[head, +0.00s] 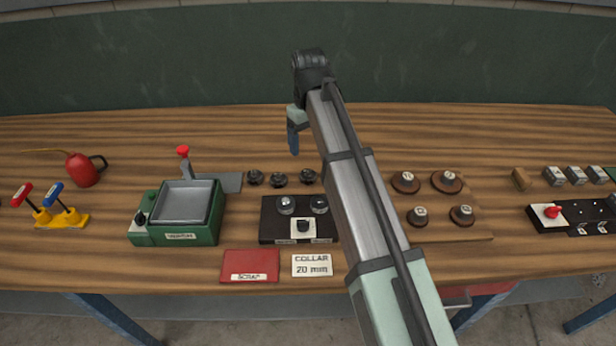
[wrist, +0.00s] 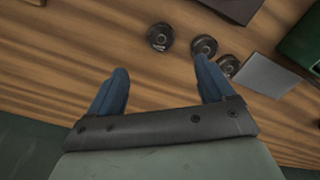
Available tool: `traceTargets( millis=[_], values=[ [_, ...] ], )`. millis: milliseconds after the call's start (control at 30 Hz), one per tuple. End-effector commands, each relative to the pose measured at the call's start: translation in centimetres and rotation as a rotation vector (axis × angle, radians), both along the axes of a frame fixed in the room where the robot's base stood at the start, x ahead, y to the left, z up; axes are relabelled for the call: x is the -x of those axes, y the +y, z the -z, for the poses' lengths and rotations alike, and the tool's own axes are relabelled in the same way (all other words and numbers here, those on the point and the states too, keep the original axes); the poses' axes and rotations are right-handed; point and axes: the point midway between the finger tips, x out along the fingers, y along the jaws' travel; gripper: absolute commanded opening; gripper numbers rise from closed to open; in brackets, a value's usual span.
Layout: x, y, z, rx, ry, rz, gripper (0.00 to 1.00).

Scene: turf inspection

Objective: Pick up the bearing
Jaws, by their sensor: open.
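Three small dark round parts stand in a row behind the black block in the head view: a left one (head: 255,177), a middle one (head: 279,180) and a right one (head: 307,176). I cannot tell which is the bearing. In the wrist view the right one (wrist: 160,37) lies beyond the gap between my fingers, apart from both. The middle one (wrist: 203,47) is beyond one fingertip, and the left one (wrist: 228,65) is beside it, partly hidden. My gripper (wrist: 162,70) is open and empty, above the bare wood; its blue finger shows in the head view (head: 293,140).
A black block (head: 267,228) with knobs stands before the parts. A green machine (head: 150,234) with a grey tray is left. A red scrap plate (head: 250,266) and a collar card (head: 312,265) lie in front. Several brown round pieces (head: 406,182) are right. The table's back is clear.

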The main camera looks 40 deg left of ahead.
Motion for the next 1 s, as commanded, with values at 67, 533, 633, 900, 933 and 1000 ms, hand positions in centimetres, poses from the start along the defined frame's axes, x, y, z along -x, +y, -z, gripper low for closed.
traceTargets(
  millis=[67,533,633,900,933,1000],
  values=[
    [0.0,-0.1,1.6,0.001,0.0,0.001,0.82],
    [0.0,0.0,6.0,-0.002,-0.001,0.001,0.82],
    [0.0,-0.1,6.4,-0.001,-0.001,0.001,0.82],
    [0.4,-0.2,9.3,0.0,0.0,0.001,0.82],
    [0.4,-0.2,9.6,0.0,0.0,0.002,0.82],
    [0.3,-0.1,10.4,-0.001,-0.001,0.001,0.82]
  ],
)
